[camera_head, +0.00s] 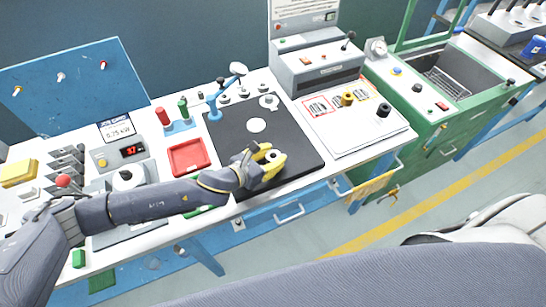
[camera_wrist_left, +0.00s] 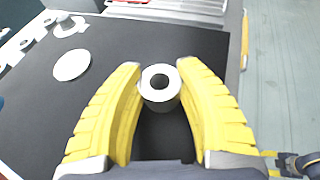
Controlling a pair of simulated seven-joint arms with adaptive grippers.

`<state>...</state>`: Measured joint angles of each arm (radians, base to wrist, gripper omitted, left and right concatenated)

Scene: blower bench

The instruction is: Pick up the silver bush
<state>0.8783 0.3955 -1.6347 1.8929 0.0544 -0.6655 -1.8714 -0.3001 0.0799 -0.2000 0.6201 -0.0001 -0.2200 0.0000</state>
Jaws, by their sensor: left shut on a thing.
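The silver bush (camera_wrist_left: 160,88) is a short ring-shaped cylinder with a dark hole in its top. In the left wrist view it stands upright between the yellow fingers of my left gripper (camera_wrist_left: 160,80), which is shut on it. In the head view the left gripper (camera_head: 271,158) is over the front part of the black mat (camera_head: 225,130), with the bush (camera_head: 271,155) showing between its fingers. I cannot tell whether the bush still touches the mat.
A white disc (camera_head: 257,125) lies on the mat, with several metal parts (camera_head: 245,92) behind. A blue stand (camera_head: 214,105) is at the mat's back left. A red tray (camera_head: 189,157) lies left of the mat. A white board with black and gold bushes (camera_head: 348,98) is to the right.

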